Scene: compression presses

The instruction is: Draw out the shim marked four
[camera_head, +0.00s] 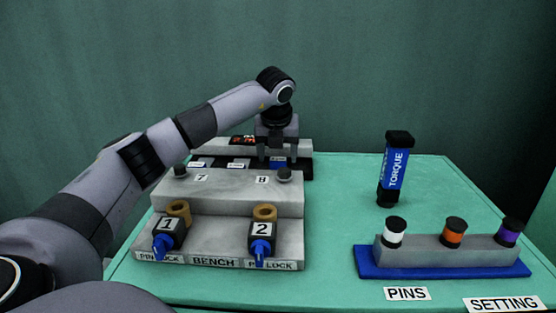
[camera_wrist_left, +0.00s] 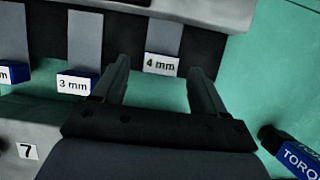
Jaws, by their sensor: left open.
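The shim marked 4 mm (camera_wrist_left: 164,41) is a grey strip with a white label at its near end, lying in a dark rack. It shows between the fingertips of my left gripper (camera_wrist_left: 162,70) in the left wrist view. That gripper is open, one finger to each side of the label, and I cannot tell whether it touches the shim. In the head view the left gripper (camera_head: 277,152) hangs over the right part of the rack, in front of a blue shim end (camera_head: 278,163). The shim marked 3 mm (camera_wrist_left: 76,83) lies to the left. My right gripper is not in view.
A grey bench block (camera_head: 232,206) with two numbered pin locks stands in front of the rack. A blue torque tool (camera_head: 396,168) stands upright to the right. A pin holder (camera_head: 440,270) with three pins is at front right. Green table between tool and bench is clear.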

